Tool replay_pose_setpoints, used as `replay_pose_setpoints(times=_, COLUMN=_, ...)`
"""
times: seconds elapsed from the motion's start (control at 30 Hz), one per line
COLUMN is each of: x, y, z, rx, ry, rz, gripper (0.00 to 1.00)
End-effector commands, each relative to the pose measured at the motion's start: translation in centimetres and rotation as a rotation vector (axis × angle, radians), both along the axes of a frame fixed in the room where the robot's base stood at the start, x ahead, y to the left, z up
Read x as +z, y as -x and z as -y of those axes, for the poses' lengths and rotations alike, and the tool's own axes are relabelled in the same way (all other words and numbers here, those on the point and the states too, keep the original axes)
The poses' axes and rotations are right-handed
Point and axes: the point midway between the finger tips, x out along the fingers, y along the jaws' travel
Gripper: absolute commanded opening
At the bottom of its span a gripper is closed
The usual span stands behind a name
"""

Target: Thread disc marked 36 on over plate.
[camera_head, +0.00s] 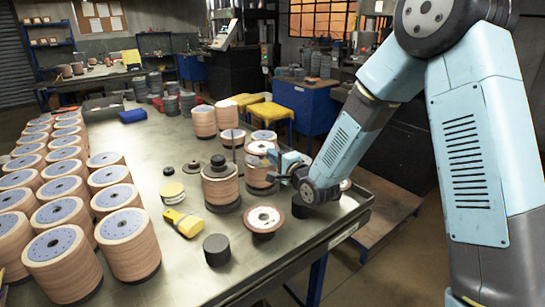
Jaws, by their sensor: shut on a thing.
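My gripper (279,167) is right of centre over the bench, at the end of my blue arm. It is shut on a flap disc (262,148) with a pale face and orange-brown rim; no mark on it is readable. To the left a stack of tan discs (220,190) stands on a dark base, with black round parts on top and a thin upright rod (234,143) by it. Which part is the plate, I cannot tell. Another flap disc (264,219) lies in front on a dark support. My wrist hides part of the bench behind it.
Many tall disc stacks (123,238) fill the bench's left side.

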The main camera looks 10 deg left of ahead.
Motion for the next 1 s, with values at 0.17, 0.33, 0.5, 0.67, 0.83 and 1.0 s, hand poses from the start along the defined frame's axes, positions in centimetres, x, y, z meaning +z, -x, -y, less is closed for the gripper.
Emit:
replay_pose_setpoints(times=0.17, x=-0.1, y=0.0, z=0.0, rx=0.000, ry=-0.001, rz=0.001, gripper=0.00)
replay_pose_setpoints(times=0.33, x=-0.6, y=0.0, z=0.0, rx=0.000, ry=-0.001, rz=0.001, gripper=0.00)
replay_pose_setpoints(times=0.5, x=-1.4, y=-0.1, z=0.0, rx=0.000, ry=-0.001, rz=-0.002, gripper=0.00)
replay_pose_setpoints(times=0.67, x=-2.3, y=-0.1, z=0.0, rx=-0.001, ry=0.000, rz=-0.001, gripper=0.00)
replay_pose_setpoints(times=0.83, x=-2.9, y=-0.1, z=0.0, rx=0.000, ry=0.000, rz=0.000, gripper=0.10)
replay_pose_setpoints(times=1.0, x=-2.9, y=-0.1, z=0.0, rx=0.000, ry=0.001, rz=-0.001, gripper=0.26)
